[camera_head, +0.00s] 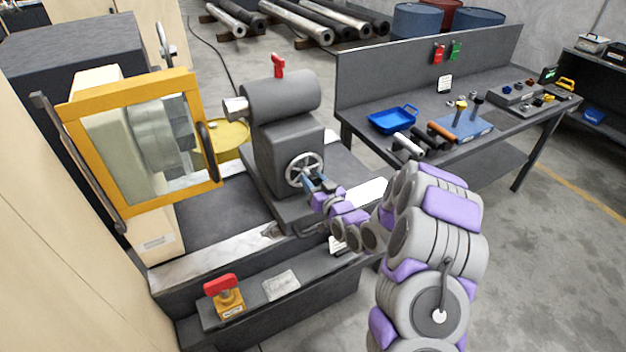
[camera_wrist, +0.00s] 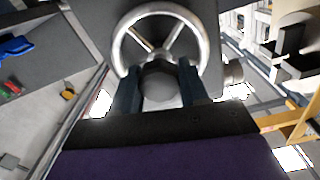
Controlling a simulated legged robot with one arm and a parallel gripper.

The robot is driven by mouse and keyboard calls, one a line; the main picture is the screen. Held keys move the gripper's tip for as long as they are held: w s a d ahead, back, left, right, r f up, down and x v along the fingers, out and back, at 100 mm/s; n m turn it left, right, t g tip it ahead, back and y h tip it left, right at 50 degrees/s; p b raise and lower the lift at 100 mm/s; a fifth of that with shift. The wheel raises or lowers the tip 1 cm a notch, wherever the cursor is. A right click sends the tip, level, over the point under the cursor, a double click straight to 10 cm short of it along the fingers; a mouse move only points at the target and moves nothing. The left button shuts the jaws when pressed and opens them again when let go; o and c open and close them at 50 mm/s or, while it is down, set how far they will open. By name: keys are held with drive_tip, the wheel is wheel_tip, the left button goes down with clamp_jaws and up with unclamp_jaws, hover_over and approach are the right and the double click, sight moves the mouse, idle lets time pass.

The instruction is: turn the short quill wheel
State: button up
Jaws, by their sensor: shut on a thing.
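The short quill wheel (camera_head: 304,170) is a small silver spoked handwheel on the near face of the grey tailstock (camera_head: 282,135). In the wrist view the wheel (camera_wrist: 160,12) fills the upper middle, its rim and spokes clear of the blue fingers at the top.
A yellow-framed guard door (camera_head: 140,85) stands left of the tailstock. A red lever (camera_head: 278,66) sits on top of it. A red-handled switch (camera_head: 224,296) is on the front ledge. A workbench (camera_head: 432,75) with a blue tray (camera_head: 393,119) stands right; floor is clear at lower right.

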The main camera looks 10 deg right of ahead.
drive_tip(key=n+b, duration=0.1)
drive_tip(key=n, duration=0.5)
drive_tip(key=shift+n, duration=0.3)
drive_tip(key=n+b, duration=0.2)
drive_tip(key=n, duration=0.2)
drive_tip(key=shift+a+f+b, duration=0.1)
drive_tip(key=shift+b, duration=0.3)
drive_tip(key=shift+n+b, duration=0.75)
drive_tip(key=shift+n, duration=0.45)
drive_tip(key=o, duration=1)
drive_tip(key=shift+a, duration=0.1)
drive_tip(key=shift+o, duration=0.2)
drive_tip(key=shift+s, duration=0.15)
